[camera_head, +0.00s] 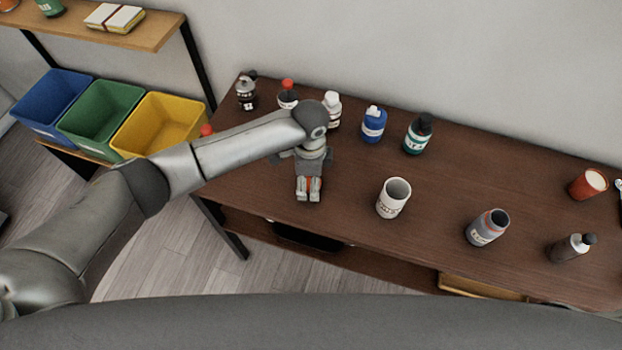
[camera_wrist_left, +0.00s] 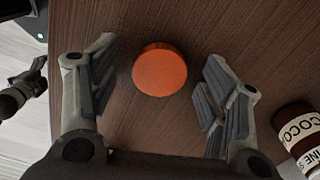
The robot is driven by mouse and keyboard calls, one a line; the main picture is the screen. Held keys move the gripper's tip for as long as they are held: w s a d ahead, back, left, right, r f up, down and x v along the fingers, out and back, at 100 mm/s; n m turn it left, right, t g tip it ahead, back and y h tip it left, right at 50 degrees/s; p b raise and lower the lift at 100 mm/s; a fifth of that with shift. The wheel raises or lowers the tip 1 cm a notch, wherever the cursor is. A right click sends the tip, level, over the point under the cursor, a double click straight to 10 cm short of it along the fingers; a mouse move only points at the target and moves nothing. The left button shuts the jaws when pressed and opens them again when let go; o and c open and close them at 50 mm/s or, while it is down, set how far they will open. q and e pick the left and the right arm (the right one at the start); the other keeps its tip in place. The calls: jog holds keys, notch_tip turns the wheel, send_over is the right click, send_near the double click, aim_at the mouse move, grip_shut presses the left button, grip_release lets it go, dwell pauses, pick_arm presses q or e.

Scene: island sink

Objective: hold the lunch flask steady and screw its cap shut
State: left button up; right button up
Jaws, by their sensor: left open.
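An orange round cap (camera_wrist_left: 160,72) lies on the brown table between the fingers of my left gripper (camera_wrist_left: 155,95), with gaps on both sides. In the head view, my left gripper (camera_head: 309,189) is open near the table's front left part, and only a little orange shows by its fingers. A grey open-mouthed container with a label (camera_head: 487,228) stands upright further right; it looks like the lunch flask. It has no cap on it.
A white open cup (camera_head: 393,197) stands between my left gripper and the grey container. A grey bottle (camera_head: 571,248) and a red can (camera_head: 588,184) are at right. Blue (camera_head: 373,124) and dark green (camera_head: 418,134) bottles stand behind. A labelled jar (camera_wrist_left: 299,136) is near my left fingers.

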dwell(0.3)
pick_arm(q)
jog(key=c, duration=0.8)
jog(key=shift+r, duration=0.65)
jog(key=s+d+r+b, duration=0.2)
jog(key=s+d+r, duration=0.4)
jog(key=s+r, duration=0.5)
jog(key=shift+s+d+r+b, duration=0.3)
jog(key=shift+s+r+b, duration=0.05)
jog(key=shift+s, duration=0.35)
